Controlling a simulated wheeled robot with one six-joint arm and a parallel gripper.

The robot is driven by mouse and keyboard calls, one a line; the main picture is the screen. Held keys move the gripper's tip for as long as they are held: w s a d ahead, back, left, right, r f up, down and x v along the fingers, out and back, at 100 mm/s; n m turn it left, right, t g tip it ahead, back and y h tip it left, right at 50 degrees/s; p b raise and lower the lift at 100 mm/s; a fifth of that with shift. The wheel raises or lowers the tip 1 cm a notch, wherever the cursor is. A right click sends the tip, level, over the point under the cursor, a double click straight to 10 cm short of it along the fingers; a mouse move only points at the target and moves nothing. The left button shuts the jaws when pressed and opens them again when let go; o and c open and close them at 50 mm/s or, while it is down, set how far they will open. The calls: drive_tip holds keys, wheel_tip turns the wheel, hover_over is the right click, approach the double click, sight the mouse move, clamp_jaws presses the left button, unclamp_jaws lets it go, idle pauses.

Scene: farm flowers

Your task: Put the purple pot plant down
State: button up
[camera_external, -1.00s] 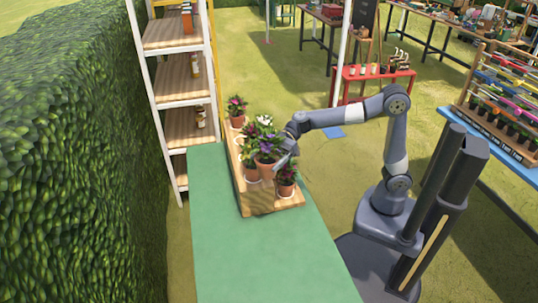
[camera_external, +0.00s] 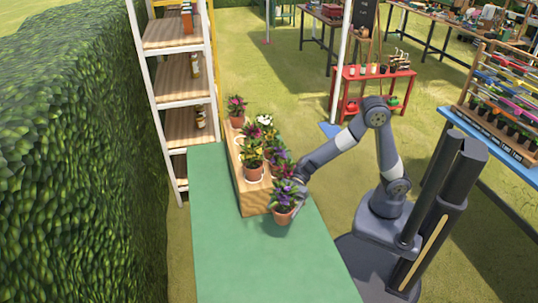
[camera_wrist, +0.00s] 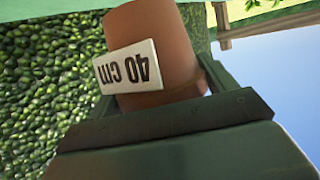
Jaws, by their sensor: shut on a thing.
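The purple pot plant (camera_external: 286,193) has purple flowers, dark leaves and a terracotta pot (camera_external: 283,215). My gripper (camera_external: 297,192) is shut on this pot, at its right side in the external view. The plant is upright at the near right corner of the wooden stand, over the green table (camera_external: 235,255). I cannot tell whether the pot touches the table. In the wrist view the pot (camera_wrist: 179,40) sits between my jaws (camera_wrist: 165,115), with a white "40 cm" label (camera_wrist: 128,67) upside down. Its flowers are out of that view.
The wooden stand (camera_external: 254,200) holds several other potted plants, one with pink flowers (camera_external: 252,150) near its front. The near part of the green table is bare. A hedge (camera_external: 80,150) lines the left, and a shelf rack (camera_external: 180,90) stands behind the table.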

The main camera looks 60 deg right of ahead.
wheel_tip(320, 180, down, 14)
drive_tip(key=shift+r+b, duration=0.25)
drive_tip(key=shift+b, duration=0.5)
drive_tip(key=shift+f, duration=0.1)
drive_tip(key=shift+f, duration=0.15)
drive_tip(key=o, duration=1.4)
drive_tip(key=shift+c, duration=0.2)
drive_tip(key=shift+r, duration=0.35)
drive_tip(key=v, duration=1.2)
drive_tip(key=shift+f, duration=0.15)
